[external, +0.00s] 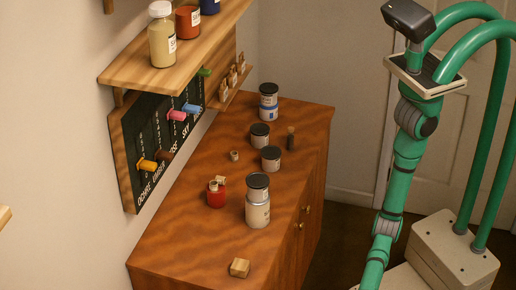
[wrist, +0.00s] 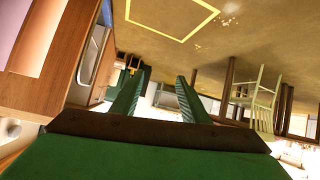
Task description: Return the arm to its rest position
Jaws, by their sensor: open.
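My gripper (wrist: 157,84) shows in the wrist view with its two green fingers apart and nothing between them. It points out into the room, away from any near thing. In the external view my green arm (external: 397,180) stands at the right, clear of the wooden cabinet (external: 180,250). I cannot make out the gripper's fingers in that view.
The cabinet bears several cans and jars, a red pot (external: 216,196) and a wooden block (external: 240,268). A shelf (external: 190,50) and pegged board (external: 126,160) are on the wall. The wrist view shows floor at the top and a pale green chair (wrist: 262,97).

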